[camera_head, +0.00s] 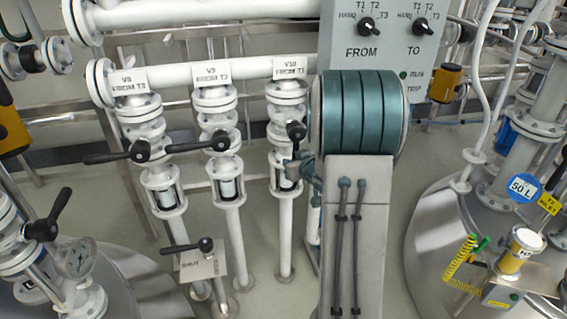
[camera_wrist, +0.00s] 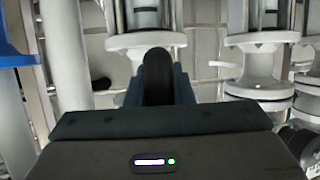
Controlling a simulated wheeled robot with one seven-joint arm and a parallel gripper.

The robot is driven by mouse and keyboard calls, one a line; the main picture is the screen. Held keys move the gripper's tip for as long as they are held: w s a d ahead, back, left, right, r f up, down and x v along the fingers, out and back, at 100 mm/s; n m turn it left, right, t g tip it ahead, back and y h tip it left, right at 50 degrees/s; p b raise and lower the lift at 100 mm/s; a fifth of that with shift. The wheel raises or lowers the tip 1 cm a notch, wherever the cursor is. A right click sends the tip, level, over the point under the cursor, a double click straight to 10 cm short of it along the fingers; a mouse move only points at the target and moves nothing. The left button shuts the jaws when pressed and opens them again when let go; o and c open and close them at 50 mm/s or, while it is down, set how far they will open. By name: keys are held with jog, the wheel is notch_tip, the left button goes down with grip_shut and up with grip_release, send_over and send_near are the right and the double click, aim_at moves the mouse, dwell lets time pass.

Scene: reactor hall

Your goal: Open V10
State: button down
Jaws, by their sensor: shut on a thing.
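The valve labelled V10 (camera_head: 287,104) is the rightmost of three white valves in the head view, with its label (camera_head: 290,68) above. Its black lever (camera_head: 295,130) looks foreshortened, ending beside my arm. My gripper (camera_head: 301,168) is at that lever, mostly hidden behind my arm's grey link and teal joint. In the wrist view my gripper (camera_wrist: 157,88) has its blue-grey fingers on either side of the rounded black lever end (camera_wrist: 157,72), shut on it. A white flange of the pipe shows just behind the lever.
Valves V9 (camera_head: 214,106) and V8 (camera_head: 137,118) stand to the left, their black levers pointing left. A grey FROM/TO control panel (camera_head: 383,52) is at the upper right. A small plate with a lever (camera_head: 200,262) stands lower left. Metal tanks (camera_head: 430,225) flank the area.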

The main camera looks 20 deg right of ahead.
jog(key=shift+s+d+f, duration=0.1)
jog(key=shift+d, duration=0.1)
jog(key=c, duration=1.3)
grip_release()
jog(key=shift+d, duration=0.1)
jog(key=p+v, duration=0.1)
jog(key=v, duration=0.3)
jog(key=p+v, duration=0.1)
jog(key=v, duration=0.4)
jog(key=p+v, duration=0.1)
jog(key=v, duration=0.3)
jog(key=shift+s+a+r, duration=0.2)
jog(key=shift+s+a, duration=0.05)
jog(key=shift+s, duration=0.1)
jog(key=shift+p, duration=0.3)
